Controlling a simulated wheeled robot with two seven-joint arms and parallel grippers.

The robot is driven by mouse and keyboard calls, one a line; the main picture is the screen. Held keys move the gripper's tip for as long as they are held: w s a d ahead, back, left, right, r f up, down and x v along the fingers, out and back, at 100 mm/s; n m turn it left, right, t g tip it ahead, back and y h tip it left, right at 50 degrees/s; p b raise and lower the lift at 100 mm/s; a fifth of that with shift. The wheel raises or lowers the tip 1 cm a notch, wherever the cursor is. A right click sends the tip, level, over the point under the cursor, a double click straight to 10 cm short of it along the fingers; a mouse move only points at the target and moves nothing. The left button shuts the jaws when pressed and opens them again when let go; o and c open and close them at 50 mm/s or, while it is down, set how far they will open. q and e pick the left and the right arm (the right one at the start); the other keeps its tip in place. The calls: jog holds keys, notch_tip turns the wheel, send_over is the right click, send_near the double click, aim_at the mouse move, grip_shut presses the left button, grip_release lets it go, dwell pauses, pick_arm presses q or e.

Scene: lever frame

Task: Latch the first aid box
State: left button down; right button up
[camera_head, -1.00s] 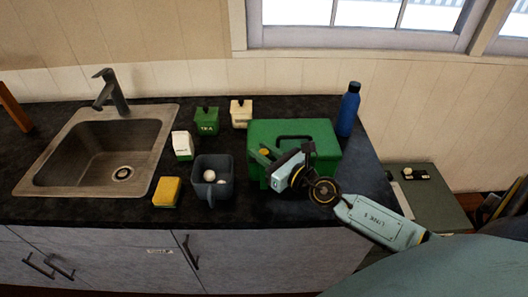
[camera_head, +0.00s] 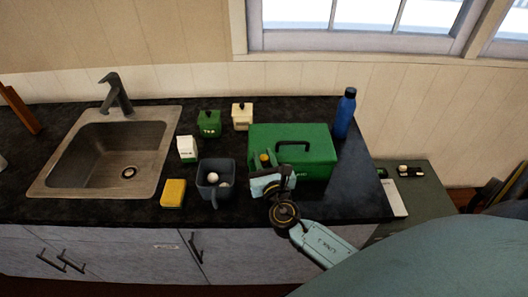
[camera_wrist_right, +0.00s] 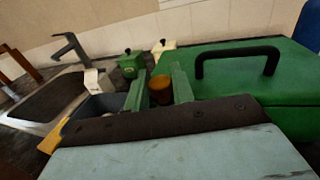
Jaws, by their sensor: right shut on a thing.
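The green first aid box (camera_head: 315,162) stands on the counter with its lid down and a dark handle on top. It also shows at the right in the right wrist view (camera_wrist_right: 240,70). My right gripper (camera_head: 262,160) is at the box's front left corner. Its green fingers are shut on a small amber knob (camera_wrist_right: 160,91), seen between them in the right wrist view. Whether the knob is part of the box's latch I cannot tell. The gripper body hides part of the box front. My left gripper is not in view.
A grey mug (camera_head: 211,190) holding white round things and a yellow sponge (camera_head: 173,193) are left of the gripper. Behind are a green tea canister (camera_head: 209,123) and a cream canister (camera_head: 242,116). A blue bottle (camera_head: 345,115) stands right of the box. The sink (camera_head: 110,150) is further left.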

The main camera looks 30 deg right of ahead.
jog(key=m+g+h, duration=0.2)
jog(key=m+h, duration=0.1)
jog(key=h, duration=0.1)
jog(key=shift+a, duration=0.1)
jog(key=m+g+h+b, duration=0.1)
jog(key=m+g+h, duration=0.1)
jog(key=h, duration=0.1)
jog(key=shift+f+m+g, duration=0.1)
jog(key=shift+m+g, duration=0.2)
jog(key=m+g+h+b, duration=0.2)
jog(key=m+g+h, duration=0.1)
jog(key=g, duration=0.1)
jog(key=shift+m+g+h+b, duration=0.95)
jog(key=shift+m+g, duration=0.45)
jog(key=shift+g, duration=0.6)
jog(key=shift+m+g, duration=0.3)
jog(key=o, duration=0.9)
jog(key=shift+o, duration=0.2)
